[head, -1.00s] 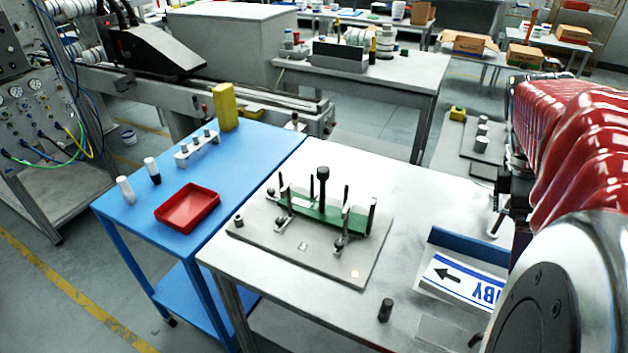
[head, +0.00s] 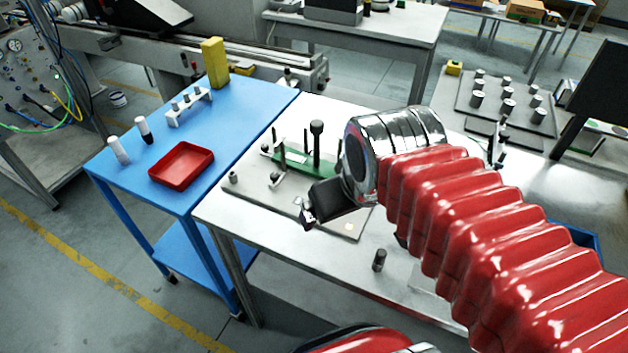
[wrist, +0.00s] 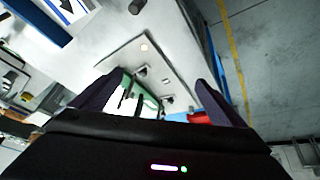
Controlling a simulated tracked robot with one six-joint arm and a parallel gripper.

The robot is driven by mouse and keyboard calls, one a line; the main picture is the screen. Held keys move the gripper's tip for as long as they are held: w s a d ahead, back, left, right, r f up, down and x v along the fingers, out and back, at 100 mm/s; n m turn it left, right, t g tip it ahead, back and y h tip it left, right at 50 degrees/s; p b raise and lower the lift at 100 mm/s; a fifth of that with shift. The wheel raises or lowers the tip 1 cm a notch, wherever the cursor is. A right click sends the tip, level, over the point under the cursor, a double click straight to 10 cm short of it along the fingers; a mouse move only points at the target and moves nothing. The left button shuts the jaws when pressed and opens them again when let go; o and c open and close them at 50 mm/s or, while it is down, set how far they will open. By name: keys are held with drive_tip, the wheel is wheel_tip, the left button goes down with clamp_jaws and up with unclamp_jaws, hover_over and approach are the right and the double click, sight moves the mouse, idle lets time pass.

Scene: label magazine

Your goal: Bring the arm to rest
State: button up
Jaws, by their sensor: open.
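My gripper (head: 307,216) is over the front part of the grey fixture plate (head: 262,199) on the white table. In the wrist view my gripper (wrist: 160,92) shows two dark fingers spread apart with nothing between them. My red-sleeved arm reaches in from the lower right of the head view. It hides the right part of the fixture and of the white table. A green strip (head: 293,160) with black upright pins stands on the plate behind my gripper. It also shows between the fingers in the wrist view.
A blue table (head: 150,215) at the left holds a red tray (head: 181,166), a yellow block (head: 215,62) and white-capped bottles (head: 118,150). A small dark cylinder (head: 379,260) stands near the white table's front edge. A grey plate with several cylinders (head: 507,105) lies at the back right.

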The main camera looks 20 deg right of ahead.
drive_tip(key=shift+s+a+f+m+y, duration=0.15)
drive_tip(key=shift+a+m, duration=0.05)
drive_tip(key=shift+a, duration=0.45)
drive_tip(key=shift+s+a+f+m+y, duration=0.1)
drive_tip(key=shift+s+a+m+y, duration=0.1)
drive_tip(key=shift+a, duration=0.4)
idle(0.3)
